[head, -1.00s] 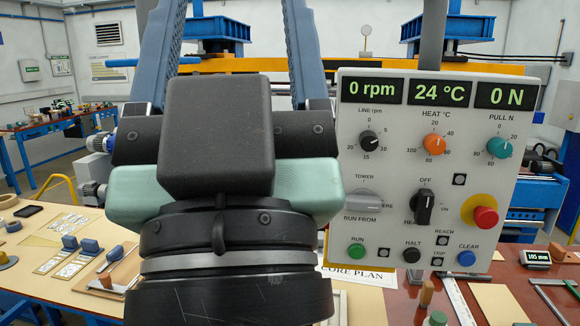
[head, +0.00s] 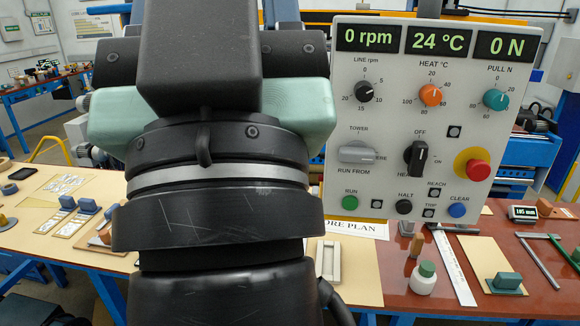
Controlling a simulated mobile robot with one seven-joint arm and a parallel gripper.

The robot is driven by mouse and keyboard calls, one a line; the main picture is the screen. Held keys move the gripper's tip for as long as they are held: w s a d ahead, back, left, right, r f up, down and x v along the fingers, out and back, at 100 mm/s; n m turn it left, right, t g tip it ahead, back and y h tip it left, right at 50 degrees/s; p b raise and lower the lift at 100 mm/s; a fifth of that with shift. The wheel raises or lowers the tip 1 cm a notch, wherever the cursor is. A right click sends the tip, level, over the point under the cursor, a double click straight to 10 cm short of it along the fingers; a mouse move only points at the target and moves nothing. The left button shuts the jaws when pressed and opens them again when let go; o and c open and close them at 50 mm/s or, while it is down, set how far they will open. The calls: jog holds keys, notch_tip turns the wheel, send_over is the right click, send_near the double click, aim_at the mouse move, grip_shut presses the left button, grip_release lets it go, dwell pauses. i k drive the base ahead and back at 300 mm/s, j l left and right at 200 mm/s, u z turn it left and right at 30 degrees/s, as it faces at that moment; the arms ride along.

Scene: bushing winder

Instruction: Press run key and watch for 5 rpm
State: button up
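The grey-white control panel (head: 345,120) fills the right side of the head view. The green run key (head: 350,203) is at its lower left, uncovered and untouched. The rpm display (head: 369,39) reads 0 rpm. The black line rpm knob (head: 364,92) has its pointer toward the right, near the 5 mark. The grey run-from selector (head: 357,153) lies horizontal; its right-hand label is partly hidden. My black and mint-green arm links stand in front, left of the panel. My gripper's fingers do not show.
Other displays read 24 °C (head: 439,42) and 0 N (head: 506,47). Below, a bench (head: 386,253) carries a green-capped bottle (head: 424,278), rulers and blocks.

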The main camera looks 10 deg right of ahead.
aim_at(350, 203)
jog(key=i+l, duration=0.1)
jog(key=l, duration=0.4)
jog(key=i+l, duration=0.1)
jog(key=l, duration=0.4)
jog(key=i+l+u, duration=0.1)
jog(key=l, duration=0.9)
jog(key=i+u, duration=0.05)
jog(key=i, duration=0.05)
